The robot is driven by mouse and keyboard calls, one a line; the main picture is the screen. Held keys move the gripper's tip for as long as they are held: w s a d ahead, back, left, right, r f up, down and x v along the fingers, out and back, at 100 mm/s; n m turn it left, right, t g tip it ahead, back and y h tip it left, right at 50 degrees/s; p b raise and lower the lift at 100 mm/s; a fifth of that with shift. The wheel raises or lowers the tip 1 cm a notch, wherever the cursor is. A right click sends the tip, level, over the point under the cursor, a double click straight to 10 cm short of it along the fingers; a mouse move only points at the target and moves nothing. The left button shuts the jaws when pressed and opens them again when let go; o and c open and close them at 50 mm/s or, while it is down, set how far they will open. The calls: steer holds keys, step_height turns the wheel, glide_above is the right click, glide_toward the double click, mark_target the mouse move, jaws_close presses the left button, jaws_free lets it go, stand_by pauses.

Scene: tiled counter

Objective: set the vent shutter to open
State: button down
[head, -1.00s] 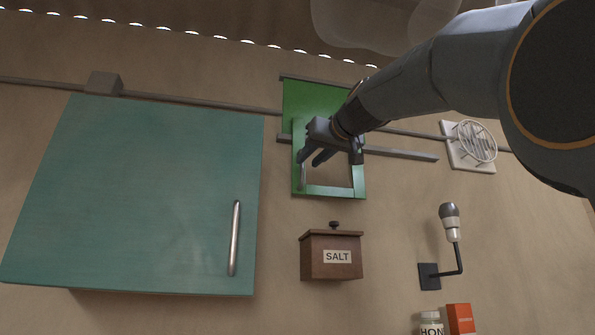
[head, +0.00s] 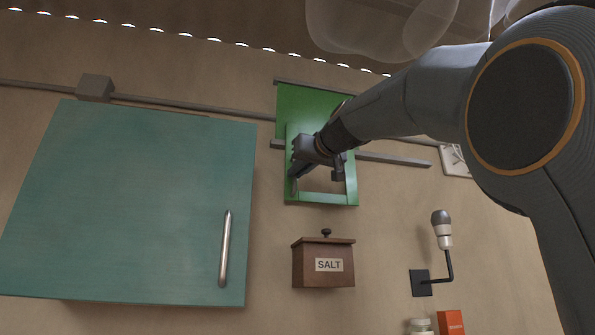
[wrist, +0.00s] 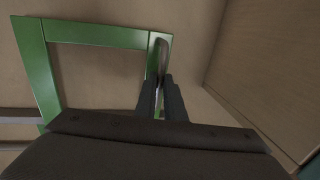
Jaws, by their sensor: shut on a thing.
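The green vent shutter shows in the head view as a solid upper panel (head: 296,105) and a lower frame (head: 322,199) with a wall-coloured opening. I cannot tell whether these are one piece. The frame also shows in the wrist view (wrist: 95,34). A slim metal handle (wrist: 160,50) stands upright on one side bar of the frame, the left one in the head view. My gripper (wrist: 161,92) is shut on this handle. The fingers hide its lower part in the wrist view. My wrist covers part of the shutter in the head view.
Grey rails (head: 395,160) run along the wall by the shutter. A teal cabinet (head: 130,200) stands close on the left. A brown salt box (head: 323,268) is below the shutter. A lamp-like fixture (head: 444,235) is at the right.

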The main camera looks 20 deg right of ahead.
steer(key=d+b, duration=0.1)
steer(key=d, duration=2.4)
steer(key=shift+r, duration=0.1)
steer(key=c, duration=1.9)
jaws_free()
steer(key=shift+o, duration=0.2)
steer(key=shift+b, duration=0.3)
steer(key=s+d+b, duration=0.1)
steer(key=s+b, duration=0.2)
steer(key=s, duration=0.4)
steer(key=shift+s+d, duration=0.25)
steer(key=shift+s, duration=0.1)
